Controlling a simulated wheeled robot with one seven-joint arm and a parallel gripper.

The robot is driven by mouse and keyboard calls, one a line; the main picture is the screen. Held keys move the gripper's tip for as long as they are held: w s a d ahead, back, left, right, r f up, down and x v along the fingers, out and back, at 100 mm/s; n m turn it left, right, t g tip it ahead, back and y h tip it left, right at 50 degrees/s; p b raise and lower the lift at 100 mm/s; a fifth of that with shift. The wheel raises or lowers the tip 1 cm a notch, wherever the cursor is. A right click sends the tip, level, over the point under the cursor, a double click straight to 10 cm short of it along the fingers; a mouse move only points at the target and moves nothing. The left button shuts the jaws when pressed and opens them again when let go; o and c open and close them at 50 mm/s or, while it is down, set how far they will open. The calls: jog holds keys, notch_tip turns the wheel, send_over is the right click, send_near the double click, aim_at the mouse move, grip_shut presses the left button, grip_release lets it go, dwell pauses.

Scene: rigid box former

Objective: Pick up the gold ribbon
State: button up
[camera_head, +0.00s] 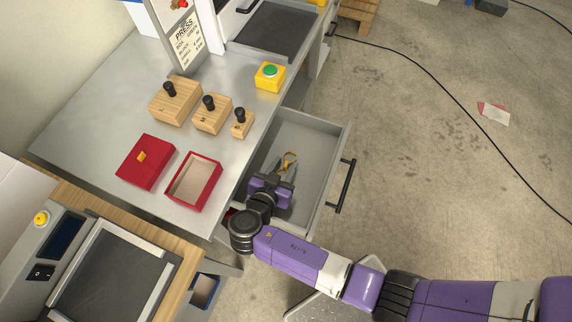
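A small gold ribbon (289,157), shaped like a loop, shows inside the open grey drawer (318,135). My gripper (284,168) reaches into the drawer from the front of the picture. Its two grey fingers look spread apart, with their tips close to the near end of the ribbon. I cannot tell whether they touch it. The purple gripper body hides part of the drawer floor.
A red lid with a gold piece on top (143,163) and an open red box (193,182) sit on the metal table (90,115). Several wooden blocks with black knobs (175,100) and a yellow box with a green button (270,77) stand behind them. The drawer has raised walls.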

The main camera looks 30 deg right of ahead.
grip_shut()
